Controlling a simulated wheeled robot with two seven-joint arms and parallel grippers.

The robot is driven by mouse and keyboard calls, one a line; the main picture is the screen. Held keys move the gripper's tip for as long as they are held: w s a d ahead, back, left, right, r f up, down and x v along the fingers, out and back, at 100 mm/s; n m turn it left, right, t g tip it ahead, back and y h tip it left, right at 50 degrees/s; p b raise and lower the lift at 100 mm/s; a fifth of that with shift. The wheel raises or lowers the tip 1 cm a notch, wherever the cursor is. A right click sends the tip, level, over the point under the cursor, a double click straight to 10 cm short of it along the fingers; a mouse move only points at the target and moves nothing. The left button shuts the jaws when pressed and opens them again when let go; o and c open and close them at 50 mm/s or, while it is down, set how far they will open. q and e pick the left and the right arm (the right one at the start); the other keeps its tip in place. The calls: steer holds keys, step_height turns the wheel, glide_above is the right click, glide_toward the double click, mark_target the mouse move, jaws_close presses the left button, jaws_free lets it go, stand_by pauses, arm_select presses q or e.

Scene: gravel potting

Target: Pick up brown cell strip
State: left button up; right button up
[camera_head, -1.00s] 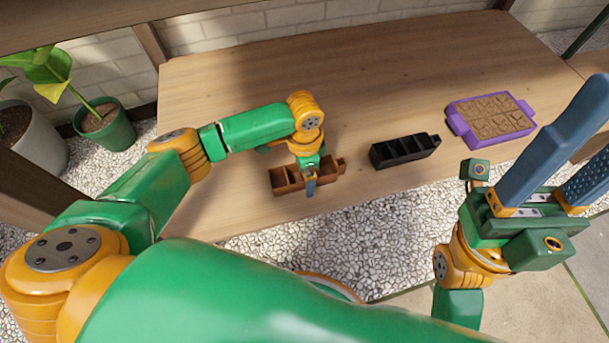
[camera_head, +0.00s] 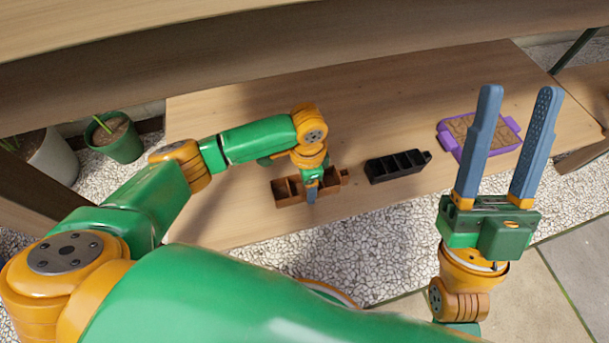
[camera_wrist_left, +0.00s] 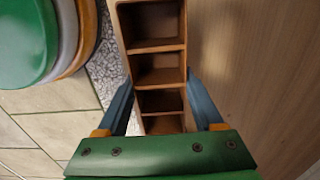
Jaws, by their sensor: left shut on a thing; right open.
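The brown cell strip (camera_head: 289,190) is at the front edge of the wooden table in the head view, its open cells facing up. In the left wrist view the strip (camera_wrist_left: 158,43) runs between the two blue fingers. My left gripper (camera_head: 311,193) is shut on it, one finger on each long side; in the left wrist view the gripper (camera_wrist_left: 162,105) covers the strip's near end. I cannot tell whether the strip touches the table. My right gripper (camera_head: 507,145) is open and empty, fingers pointing up, at the right in front of the table.
A black cell strip (camera_head: 394,167) lies right of the brown one. A purple tray (camera_head: 507,146) with brown contents is further right, partly hidden by my right fingers. Green pot (camera_head: 119,146) with a plant stands on gravel at left. The table (camera_head: 230,110) is clear behind the strips.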

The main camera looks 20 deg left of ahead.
arm_select(q)
steer(key=shift+s+d+r+p, duration=0.25)
steer(key=shift+s+r+p, duration=0.1)
steer(key=shift+r+p, duration=0.15)
steer(key=shift+s+d+r+p, duration=0.3)
steer(key=shift+r+p, duration=0.1)
steer(key=shift+r, duration=0.1)
arm_select(e)
steer(key=w+f+m+g+h+p, duration=0.1)
steer(key=w+f+g+h, duration=0.3)
steer(key=f, duration=0.5)
steer(key=w+f+m+g+h, duration=0.1)
steer(key=w+f+g+h, duration=0.1)
steer(key=w+f+g, duration=0.4)
arm_select(q)
steer(key=s+d+r+p, duration=0.5)
steer(key=s, duration=0.3)
steer(key=shift+s+d, duration=0.2)
steer(key=shift+d, duration=0.2)
arm_select(e)
steer(key=s+d+f+g+h, duration=0.1)
steer(key=s+d+f+g, duration=0.2)
steer(key=s+f+g, duration=0.4)
steer(key=s+d+f+m+g+h, duration=0.1)
steer(key=s+f+g, duration=0.6)
steer(key=f, duration=0.9)
steer(key=shift+s+d+h, duration=0.7)
steer(key=shift+s+d, duration=0.25)
steer(key=shift+s, duration=0.35)
